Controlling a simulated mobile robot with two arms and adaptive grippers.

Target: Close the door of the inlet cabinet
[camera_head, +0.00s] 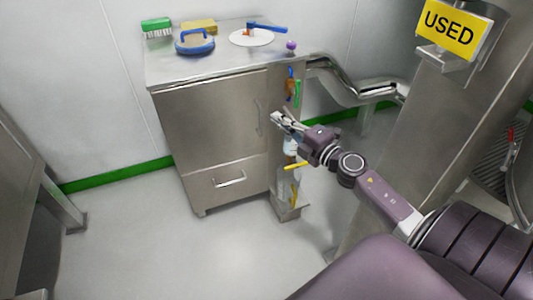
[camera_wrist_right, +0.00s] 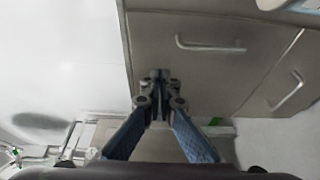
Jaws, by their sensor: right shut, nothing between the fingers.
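The steel inlet cabinet (camera_head: 215,77) stands against the wall in the head view. Its door (camera_head: 205,115) is the front panel above a drawer, with a vertical bar handle near the right edge. The door lies flush or nearly flush with the front; I cannot tell if a small gap is left. The wrist view shows the door (camera_wrist_right: 195,75) and its handle (camera_wrist_right: 210,46). My right gripper (camera_head: 277,117) is shut and empty, beside the door's handle edge; it also shows in the wrist view (camera_wrist_right: 160,78). Contact is unclear. My left gripper is not in view.
A green brush (camera_head: 157,27), a blue-handled scrubber (camera_head: 195,42) and a white disc (camera_head: 251,38) lie on the cabinet top. Tools hang at its right side. A drawer (camera_head: 228,184) is below the door. The floor in front is clear. A steel column stands right.

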